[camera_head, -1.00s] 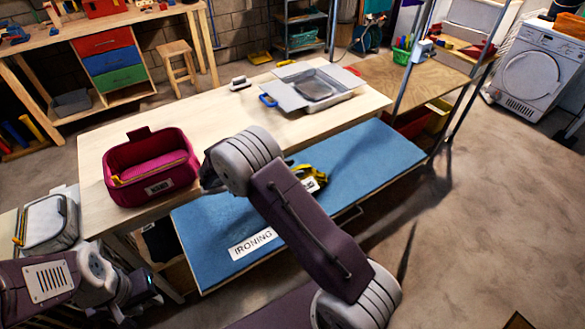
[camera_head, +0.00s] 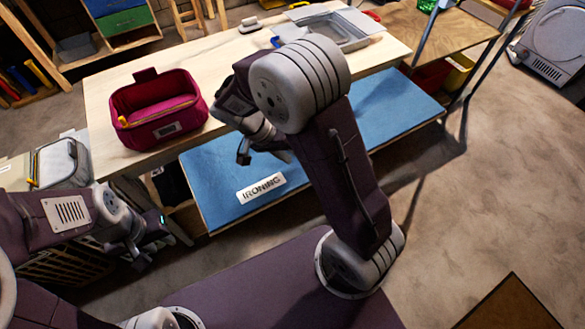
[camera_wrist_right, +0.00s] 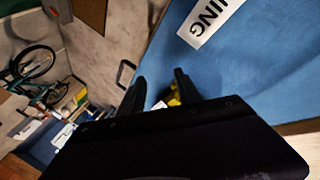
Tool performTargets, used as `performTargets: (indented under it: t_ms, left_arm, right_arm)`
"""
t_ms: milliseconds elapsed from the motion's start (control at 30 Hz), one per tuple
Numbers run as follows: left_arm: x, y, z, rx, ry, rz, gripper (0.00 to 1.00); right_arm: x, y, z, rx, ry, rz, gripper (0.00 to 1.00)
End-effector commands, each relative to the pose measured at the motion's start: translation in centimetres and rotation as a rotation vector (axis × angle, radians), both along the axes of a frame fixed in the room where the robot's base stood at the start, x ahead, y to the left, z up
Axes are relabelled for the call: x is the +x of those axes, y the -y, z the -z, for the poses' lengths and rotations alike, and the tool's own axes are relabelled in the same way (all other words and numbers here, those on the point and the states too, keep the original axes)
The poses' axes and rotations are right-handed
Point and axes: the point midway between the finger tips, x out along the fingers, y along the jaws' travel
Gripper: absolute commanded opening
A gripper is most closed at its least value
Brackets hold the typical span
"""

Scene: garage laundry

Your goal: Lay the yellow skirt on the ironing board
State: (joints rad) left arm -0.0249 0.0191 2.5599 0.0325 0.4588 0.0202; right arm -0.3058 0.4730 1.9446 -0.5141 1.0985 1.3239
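The blue ironing board (camera_head: 215,170), with its white IRONING label (camera_head: 261,188), lies along the front of a wooden table. My right gripper (camera_head: 262,152) hangs over the board, fingers downward. In the right wrist view its two black fingers (camera_wrist_right: 160,88) are apart. A small yellow piece (camera_wrist_right: 173,98) with a white patch shows between them over the blue surface; I cannot tell whether it is the skirt. My right arm hides that part of the board in the head view. My left gripper (camera_head: 142,245) is low at the left, away from the board; its finger opening is unclear.
A magenta bin (camera_head: 165,130) with pink cloth inside stands on the wooden table (camera_head: 235,55) behind the board. A grey bin (camera_head: 62,165) is at the left. A grey tray (camera_head: 345,32) sits at the back of the table. Open floor lies to the right.

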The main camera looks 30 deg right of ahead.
Motion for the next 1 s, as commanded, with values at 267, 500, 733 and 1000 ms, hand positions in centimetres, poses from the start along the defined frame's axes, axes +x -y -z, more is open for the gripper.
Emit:
performTargets:
  t_ms: [267, 500, 733, 1000]
  left_arm:
    - [0.0, 0.0, 0.0, 0.000, 0.000, 0.000, 0.33]
    - [0.0, 0.0, 0.0, 0.000, 0.000, 0.000, 0.33]
    - [0.0, 0.0, -0.6, 0.000, 0.000, 0.000, 0.33]
    - [0.0, 0.0, -2.7, 0.000, 0.000, 0.000, 0.33]
  right_arm:
    - [-6.9, -2.3, 1.6, 0.513, 0.005, -0.539, 0.40]
    - [-7.6, -2.5, 1.7, 0.538, 0.067, -0.679, 0.40]
    - [-7.6, -2.5, 1.0, 0.539, 0.064, -0.680, 0.40]
    - [-7.6, -2.5, -1.0, 0.538, 0.063, -0.681, 0.40]
